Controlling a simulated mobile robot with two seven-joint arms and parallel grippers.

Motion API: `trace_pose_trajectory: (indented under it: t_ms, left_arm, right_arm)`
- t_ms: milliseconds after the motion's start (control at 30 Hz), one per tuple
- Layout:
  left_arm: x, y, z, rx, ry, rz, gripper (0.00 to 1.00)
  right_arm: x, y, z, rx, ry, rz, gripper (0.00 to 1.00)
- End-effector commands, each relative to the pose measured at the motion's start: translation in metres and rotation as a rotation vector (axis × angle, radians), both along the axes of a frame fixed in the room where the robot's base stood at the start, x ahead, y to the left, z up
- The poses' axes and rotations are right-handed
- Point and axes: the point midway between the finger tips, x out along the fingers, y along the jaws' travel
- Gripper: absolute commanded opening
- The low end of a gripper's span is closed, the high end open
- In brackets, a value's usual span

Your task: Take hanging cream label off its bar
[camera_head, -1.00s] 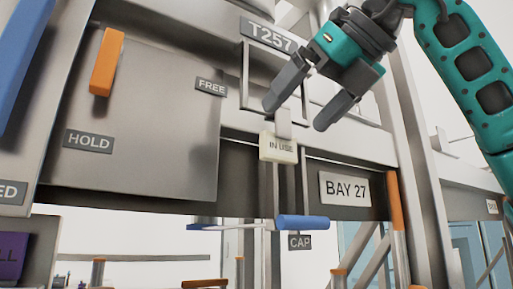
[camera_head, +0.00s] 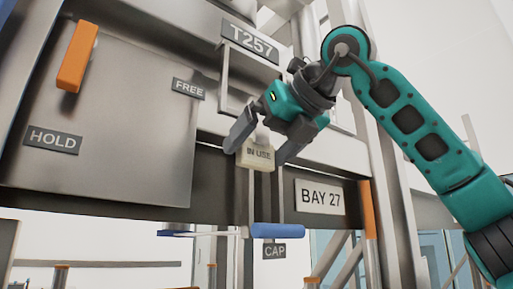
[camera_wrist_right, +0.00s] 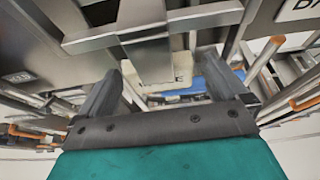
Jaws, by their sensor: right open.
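The cream label (camera_head: 258,161) reads "IN USE" and hangs in front of the dark rail, below the metal frame (camera_head: 226,80) under the T257 plate. My right gripper (camera_head: 259,150) is open, with one finger at each side of the label's upper part. I cannot tell whether the fingers touch it. In the right wrist view the right gripper (camera_wrist_right: 160,88) has its fingers spread. A pale part of the label (camera_wrist_right: 182,83) shows between them, beneath a grey bar (camera_wrist_right: 150,36). The label's top is partly hidden by the gripper. My left gripper is not in view.
A panel with an orange handle (camera_head: 77,56) and HOLD (camera_head: 53,139) and FREE (camera_head: 189,88) plates is at left. The BAY 27 plate (camera_head: 320,198) is right of the label. A blue handle (camera_head: 277,231) is below, above the CAP tag (camera_head: 274,251).

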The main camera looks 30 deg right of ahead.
Motion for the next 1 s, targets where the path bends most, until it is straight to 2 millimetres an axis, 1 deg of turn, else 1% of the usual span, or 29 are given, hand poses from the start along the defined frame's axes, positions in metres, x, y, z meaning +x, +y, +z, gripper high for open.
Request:
trace_pose_trajectory:
  t_ms: [33,167,433,900,1000]
  left_arm:
    - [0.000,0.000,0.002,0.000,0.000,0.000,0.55]
    - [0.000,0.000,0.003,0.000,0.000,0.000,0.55]
    - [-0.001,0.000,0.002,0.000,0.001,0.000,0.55]
    - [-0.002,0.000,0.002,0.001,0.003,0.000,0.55]
    - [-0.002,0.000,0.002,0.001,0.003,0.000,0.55]
  right_arm:
    - [0.008,0.000,-0.003,0.001,0.003,0.000,1.00]
    - [0.019,0.001,-0.008,0.002,0.001,-0.001,1.00]
    - [0.022,0.001,-0.009,0.002,0.000,-0.001,1.00]
    - [0.021,0.001,-0.009,0.002,0.000,0.000,0.55]
    - [0.021,0.001,-0.009,0.002,-0.001,0.000,0.54]
